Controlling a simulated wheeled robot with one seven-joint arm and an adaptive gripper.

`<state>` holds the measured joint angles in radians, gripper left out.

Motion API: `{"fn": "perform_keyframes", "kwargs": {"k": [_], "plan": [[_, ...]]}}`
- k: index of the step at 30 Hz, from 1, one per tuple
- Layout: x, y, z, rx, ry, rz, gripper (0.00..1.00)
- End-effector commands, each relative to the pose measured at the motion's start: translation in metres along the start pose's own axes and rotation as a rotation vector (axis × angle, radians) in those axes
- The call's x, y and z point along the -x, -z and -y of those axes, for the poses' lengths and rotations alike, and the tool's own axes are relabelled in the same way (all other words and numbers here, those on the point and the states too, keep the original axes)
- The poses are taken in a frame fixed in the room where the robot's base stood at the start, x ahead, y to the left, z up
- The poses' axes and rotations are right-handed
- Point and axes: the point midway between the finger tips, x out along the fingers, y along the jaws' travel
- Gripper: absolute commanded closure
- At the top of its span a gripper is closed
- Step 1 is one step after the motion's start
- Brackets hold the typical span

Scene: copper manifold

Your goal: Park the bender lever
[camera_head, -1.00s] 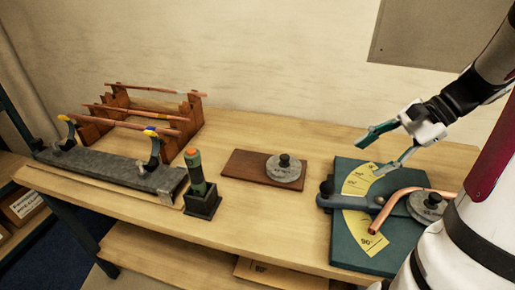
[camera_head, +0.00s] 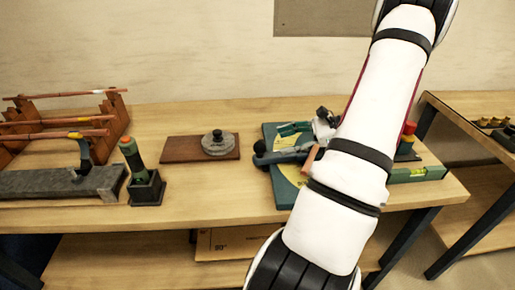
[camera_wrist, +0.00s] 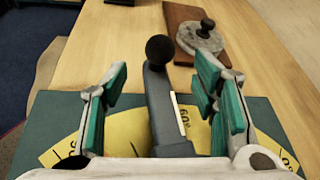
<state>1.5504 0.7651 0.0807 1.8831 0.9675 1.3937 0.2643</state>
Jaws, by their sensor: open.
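The bender lever is a blue-grey bar (camera_wrist: 168,108) with a black ball knob (camera_wrist: 160,49), seen in the wrist view running away from me over the yellow angle scale (camera_wrist: 125,137). In the head view the lever (camera_head: 283,156) lies across the teal bender plate (camera_head: 284,192), knob end to the left. My gripper (camera_wrist: 163,80) is open, with one teal finger on each side of the lever and gaps showing on both sides. In the head view my gripper (camera_head: 297,129) is just above the plate, partly behind my arm. A bit of copper tube (camera_head: 309,160) shows; the rest is hidden.
A grey disc (camera_head: 217,143) with a black knob sits on a brown board (camera_head: 182,150) left of the bender. A green tool (camera_head: 132,155) stands in a black holder. Copper tubes rest on a wooden rack (camera_head: 112,118) at far left. A level (camera_head: 412,174) lies at right.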

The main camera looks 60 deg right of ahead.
Motion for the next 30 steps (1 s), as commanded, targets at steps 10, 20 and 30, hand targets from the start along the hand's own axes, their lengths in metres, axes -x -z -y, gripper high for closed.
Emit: {"fn": "perform_keyframes", "kwargs": {"k": [10, 20, 30], "plan": [[-0.066, -0.001, -0.001, -0.001, -0.004, 0.001, 0.46], [-0.092, 0.0, -0.001, 0.0, -0.002, 0.0, 0.46], [-0.093, 0.0, -0.001, 0.0, -0.002, -0.001, 0.64]]}}
